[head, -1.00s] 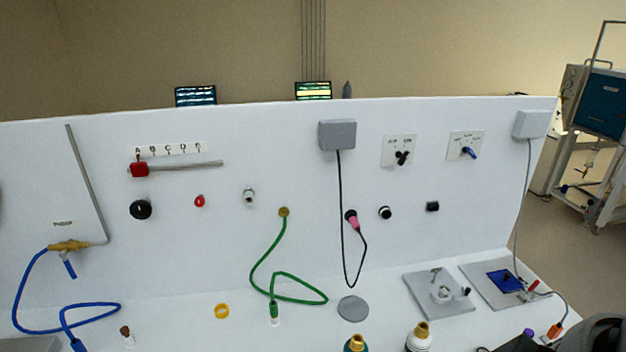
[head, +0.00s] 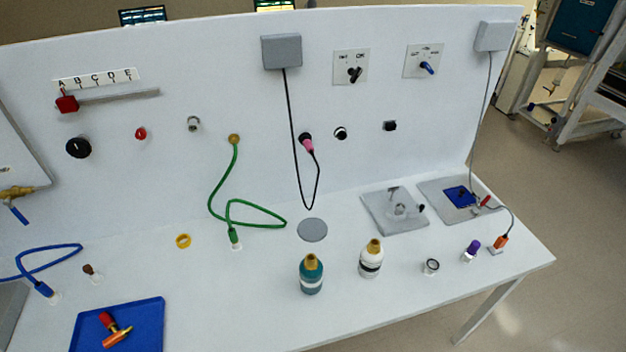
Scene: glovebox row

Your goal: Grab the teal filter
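The teal filter (head: 311,276) is a teal bottle-shaped body with a pale band and a brass-coloured top. It stands upright on the white table near its front edge, in the lower middle of the head view. A similar white filter (head: 371,260) with a brass-coloured top stands upright just to its right, apart from it. Neither of my grippers shows in the head view.
A blue tray (head: 152,316) with a red-and-orange tool is at the front left. A grey disc (head: 312,230) lies behind the teal filter. A small ring-topped part (head: 431,266) and a purple-capped part (head: 472,250) stand to the right. A green hose (head: 262,222) lies behind left.

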